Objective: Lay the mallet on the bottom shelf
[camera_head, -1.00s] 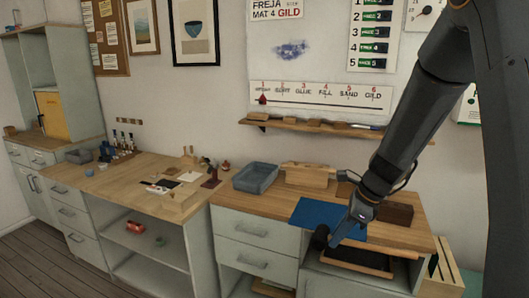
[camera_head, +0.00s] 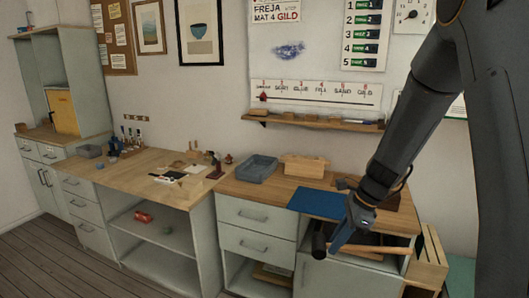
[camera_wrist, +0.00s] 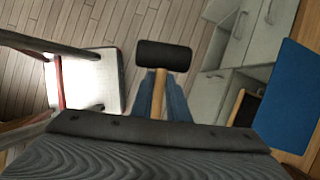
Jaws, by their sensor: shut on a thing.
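The mallet has a black cylindrical head (camera_head: 320,243) and a pale wooden handle. In the wrist view its head (camera_wrist: 164,54) lies crosswise beyond the fingers and its handle (camera_wrist: 160,96) runs back between them. My gripper (camera_head: 345,238) is shut on the handle, with the mallet in front of the right bench's front edge in the head view. The left bench has an open bay with a middle shelf (camera_head: 160,238) and a bottom shelf (camera_head: 155,272) below it. The right bench has a low open compartment (camera_head: 240,275) under its drawers, partly filled. I cannot tell which shelf is meant.
A red can (camera_head: 143,217) lies on the middle shelf. A blue mat (camera_head: 315,202) and grey tray (camera_head: 256,169) are on the right bench. A wooden crate (camera_head: 428,262) stands at its right. A stool (camera_wrist: 90,85) shows in the wrist view. The floor (camera_head: 45,265) left is clear.

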